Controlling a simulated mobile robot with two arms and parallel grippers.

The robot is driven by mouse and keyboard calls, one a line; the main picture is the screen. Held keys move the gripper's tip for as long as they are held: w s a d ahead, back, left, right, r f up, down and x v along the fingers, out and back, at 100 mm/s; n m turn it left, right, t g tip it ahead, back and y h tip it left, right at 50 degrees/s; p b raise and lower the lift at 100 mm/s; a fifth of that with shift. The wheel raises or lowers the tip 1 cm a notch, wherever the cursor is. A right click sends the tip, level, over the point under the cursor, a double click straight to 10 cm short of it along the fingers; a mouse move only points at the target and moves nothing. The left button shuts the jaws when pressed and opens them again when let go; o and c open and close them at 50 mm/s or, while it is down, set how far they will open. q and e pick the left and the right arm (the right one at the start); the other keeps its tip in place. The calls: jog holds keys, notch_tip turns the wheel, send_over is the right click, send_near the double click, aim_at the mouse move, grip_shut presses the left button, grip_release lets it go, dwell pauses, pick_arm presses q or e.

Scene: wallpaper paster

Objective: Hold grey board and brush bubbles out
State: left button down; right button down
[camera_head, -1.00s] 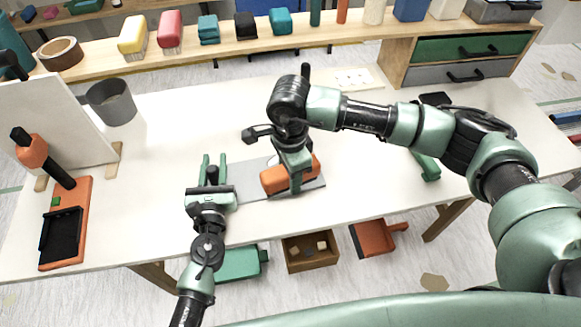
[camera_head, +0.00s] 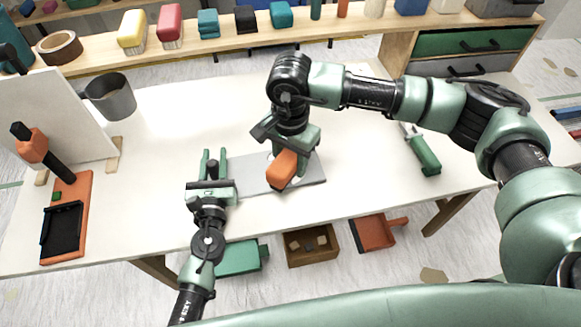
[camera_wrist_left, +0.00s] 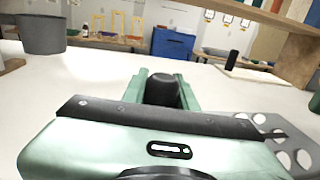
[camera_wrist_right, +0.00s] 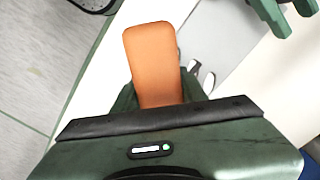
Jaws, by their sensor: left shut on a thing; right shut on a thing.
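The grey board (camera_head: 250,176) lies flat on the white table. White oval bubbles show on it in the left wrist view (camera_wrist_left: 285,140) and partly in the right wrist view (camera_wrist_right: 208,80). My right gripper (camera_head: 288,150) is shut on an orange brush (camera_head: 282,170) over the board's middle, which hides part of the board. The brush also shows in the right wrist view (camera_wrist_right: 152,55). I cannot tell whether it touches the board.
A grey mug (camera_head: 110,97) and a leaning white panel (camera_head: 60,115) stand at the left, with an orange tool (camera_head: 66,215) near the front-left edge. A green-handled tool (camera_head: 424,155) lies to the right. A drawer unit (camera_head: 470,50) stands at the back right.

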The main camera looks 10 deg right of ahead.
aim_at(290, 186)
jog(key=shift+r+n, duration=0.55)
jog(key=shift+n, duration=0.45)
jog(key=shift+s+f, duration=0.1)
jog(key=shift+f, duration=0.1)
jog(key=f, duration=0.4)
jog(key=w+f, duration=0.1)
jog(key=f, duration=0.2)
jog(key=shift+f, duration=0.1)
jog(key=w, duration=1.1)
jog(key=shift+a+f, duration=0.15)
jog(key=shift+a, duration=0.1)
jog(key=s, duration=1.2)
jog(key=shift+d, duration=0.25)
jog(key=w, duration=1.2)
jog(key=shift+w+a, duration=0.2)
jog(key=shift+w, duration=0.05)
notch_tip(290, 186, up, 8)
